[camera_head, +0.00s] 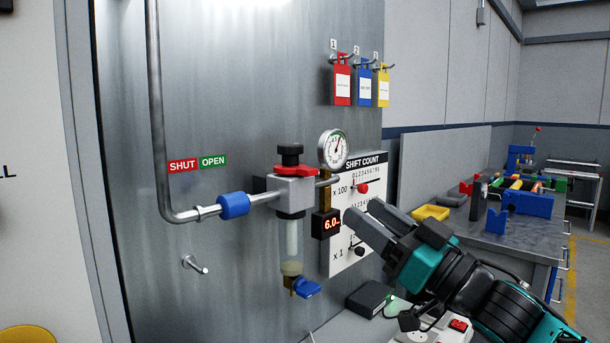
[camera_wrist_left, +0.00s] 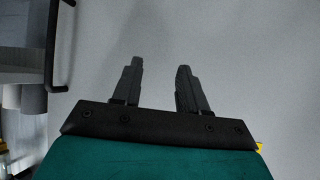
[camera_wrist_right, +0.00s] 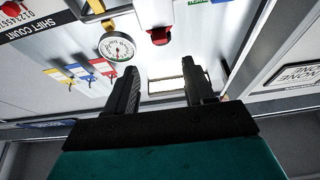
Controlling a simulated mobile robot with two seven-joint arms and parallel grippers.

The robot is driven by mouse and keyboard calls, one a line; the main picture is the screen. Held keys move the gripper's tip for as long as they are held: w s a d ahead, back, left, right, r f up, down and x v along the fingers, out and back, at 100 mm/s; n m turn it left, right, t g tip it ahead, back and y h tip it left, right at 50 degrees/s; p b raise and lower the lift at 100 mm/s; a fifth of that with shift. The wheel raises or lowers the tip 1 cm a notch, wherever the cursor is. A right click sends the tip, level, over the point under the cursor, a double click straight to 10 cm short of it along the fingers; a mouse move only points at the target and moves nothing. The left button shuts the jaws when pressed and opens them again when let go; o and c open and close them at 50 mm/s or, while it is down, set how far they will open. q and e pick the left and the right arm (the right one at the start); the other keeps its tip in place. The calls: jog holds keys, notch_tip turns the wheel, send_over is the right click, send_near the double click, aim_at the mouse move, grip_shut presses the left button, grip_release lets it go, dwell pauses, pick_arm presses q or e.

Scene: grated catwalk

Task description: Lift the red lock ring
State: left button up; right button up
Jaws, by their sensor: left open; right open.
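The red lock ring (camera_head: 294,170) sits around the regulator's neck, under the black knob (camera_head: 290,152) and on top of the grey regulator body (camera_head: 290,190). In the right wrist view the lock ring (camera_wrist_right: 158,37) shows beyond the fingertips, near the top. My right gripper (camera_head: 364,210) is open and empty, to the right of and lower than the ring, in front of the shift count board (camera_head: 345,250). It also shows open in the right wrist view (camera_wrist_right: 162,72). My left gripper (camera_wrist_left: 160,66) is open and empty over a plain grey surface; it is out of the head view.
A pressure gauge (camera_head: 333,149) stands right beside the regulator. A clear bowl (camera_head: 291,240) with a blue valve (camera_head: 307,288) hangs below it. A pipe with a blue sleeve (camera_head: 233,205) joins from the left. Red, blue and yellow padlock tags (camera_head: 366,86) hang above right.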

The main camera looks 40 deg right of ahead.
aim_at(314, 174)
jog(key=x, duration=0.9)
jog(key=shift+w+r, duration=0.2)
jog(key=shift+w, duration=0.15)
jog(key=shift+x, duration=1.1)
jog(key=shift+f, duration=0.1)
